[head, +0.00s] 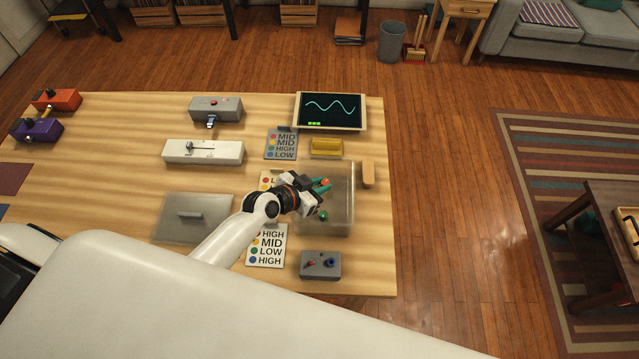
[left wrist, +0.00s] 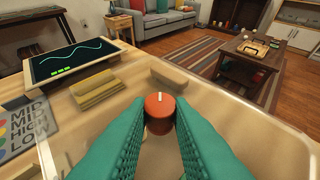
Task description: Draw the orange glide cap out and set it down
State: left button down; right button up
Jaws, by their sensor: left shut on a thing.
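The orange glide cap (left wrist: 160,112) is a round orange-red knob with a white line on top. It sits between the teal fingertips of my left gripper (left wrist: 160,125), which is shut on it. In the head view the left gripper (head: 322,185) is over a shallow see-through tray (head: 345,222), with the orange cap (head: 326,182) showing at its tips. The gap between cap and tray floor is hard to judge. My right gripper is not in view.
A green knob (head: 323,215) lies in the tray's area. A wooden block (head: 368,174), a yellow block (head: 326,147) and a screen (head: 329,110) stand close by. A grey box with knobs (head: 320,264) is in front. A white slider box (head: 203,152) is to the left.

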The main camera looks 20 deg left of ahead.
pick_arm(q)
jog(key=c, duration=1.2)
grip_release()
jog(key=v, duration=1.2)
jog(key=shift+b, duration=0.45)
jog(key=shift+s, duration=0.1)
